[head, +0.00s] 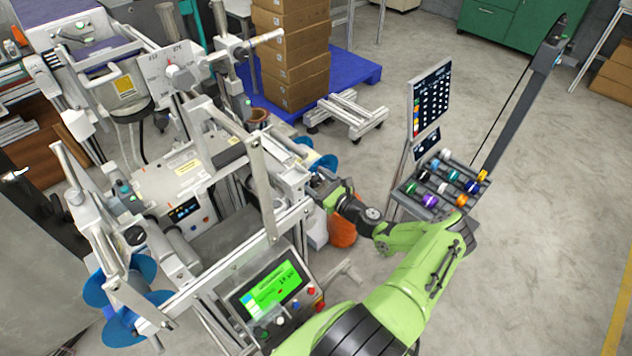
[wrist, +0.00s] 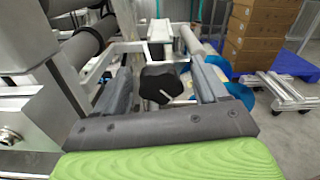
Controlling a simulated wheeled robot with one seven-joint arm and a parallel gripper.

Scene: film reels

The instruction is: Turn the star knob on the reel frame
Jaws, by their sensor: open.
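The star knob (wrist: 160,84) is black with a pale line on its face. In the wrist view it sits between the two grey fingers of my gripper (wrist: 161,68), with a gap visible on each side. My gripper is open and not closed on the knob; how deep the knob lies between the fingers is hard to tell. In the head view my gripper (head: 318,186) is at the right side of the pale metal reel frame (head: 262,190), and the star knob cannot be made out there.
Blue discs (head: 318,158) lie close beyond my gripper. A control box with a green screen (head: 272,290) stands at the frame's front. A rack of coloured rolls (head: 440,188) stands to the right of my arm. Stacked cartons (head: 292,52) stand behind. Open floor lies at right.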

